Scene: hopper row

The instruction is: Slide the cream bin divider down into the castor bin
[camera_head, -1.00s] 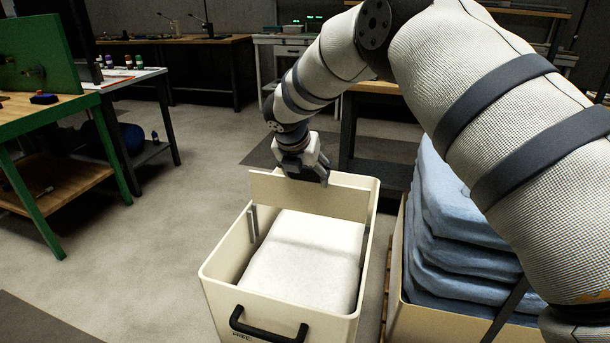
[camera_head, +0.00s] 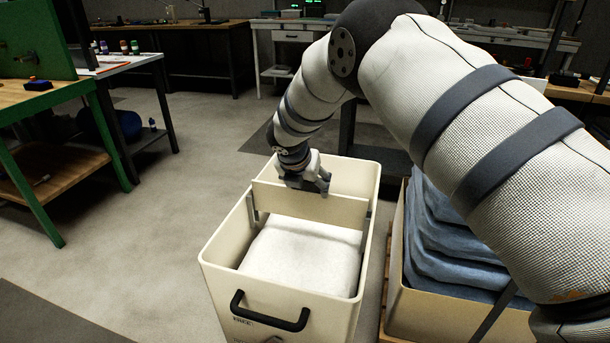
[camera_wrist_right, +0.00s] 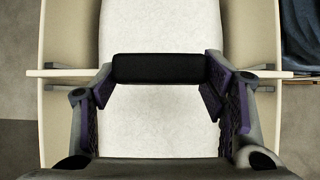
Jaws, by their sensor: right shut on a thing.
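The cream bin divider (camera_head: 335,209) is a flat, upright panel spanning the cream bin (camera_head: 213,273) from side to side. My right gripper (camera_head: 306,187) is shut on the middle of its top edge. In the right wrist view the divider (camera_wrist_right: 50,73) shows as a thin strip, its ends overlapping the bin walls, with dark guides (camera_wrist_right: 68,86) just beside it. In the head view a grey guide (camera_head: 252,208) shows at the divider's left end. Whether the edges sit inside the guides, I cannot tell. My left gripper is out of view.
A white block-like load (camera_head: 300,262) fills the bin in front of the divider. A black handle (camera_head: 270,318) is on the bin's near wall. A green-framed bench (camera_head: 40,98) stands at left.

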